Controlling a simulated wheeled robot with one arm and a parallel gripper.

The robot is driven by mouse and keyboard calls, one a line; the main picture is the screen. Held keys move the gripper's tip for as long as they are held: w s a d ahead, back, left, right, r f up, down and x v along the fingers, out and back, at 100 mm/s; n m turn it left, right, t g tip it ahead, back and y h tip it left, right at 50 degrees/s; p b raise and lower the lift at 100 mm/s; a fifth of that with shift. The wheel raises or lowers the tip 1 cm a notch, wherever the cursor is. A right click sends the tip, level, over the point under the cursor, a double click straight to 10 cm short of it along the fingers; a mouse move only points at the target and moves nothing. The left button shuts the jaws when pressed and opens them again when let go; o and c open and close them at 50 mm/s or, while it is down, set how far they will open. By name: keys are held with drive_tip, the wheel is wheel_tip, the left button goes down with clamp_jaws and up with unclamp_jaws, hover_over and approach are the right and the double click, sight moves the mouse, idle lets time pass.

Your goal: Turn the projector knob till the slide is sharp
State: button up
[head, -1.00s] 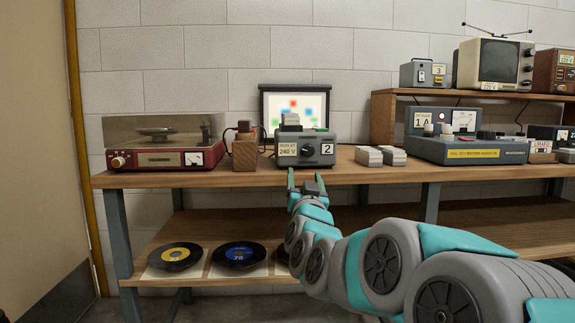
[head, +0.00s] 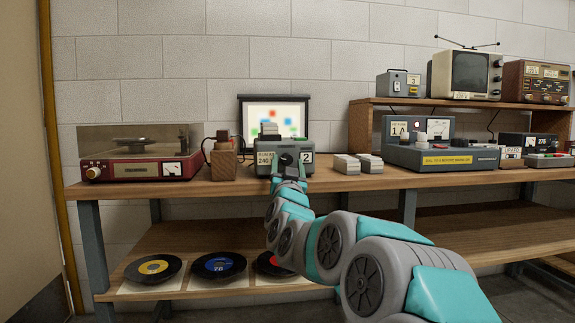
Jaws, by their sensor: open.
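The projector (head: 267,162) is a grey box labelled 2, with a 240 V label, on the bench. Its dark round knob (head: 287,159) is on the front face and is partly hidden by my gripper. Behind it, the screen (head: 291,117) shows a slide of coloured squares that look blurred. My gripper (head: 288,165) is open, with its fingers at the projector's front, one on each side of the knob. I cannot tell whether they touch it.
A red record player (head: 140,170) and a wooden block (head: 224,163) stand to the left. Two pale switch-like boxes (head: 347,165) and a grey console (head: 440,157) stand to the right. Records (head: 218,265) lie on the lower shelf.

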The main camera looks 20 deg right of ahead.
drive_tip(key=shift+w, duration=0.2)
drive_tip(key=shift+c, duration=0.3)
clamp_jaws()
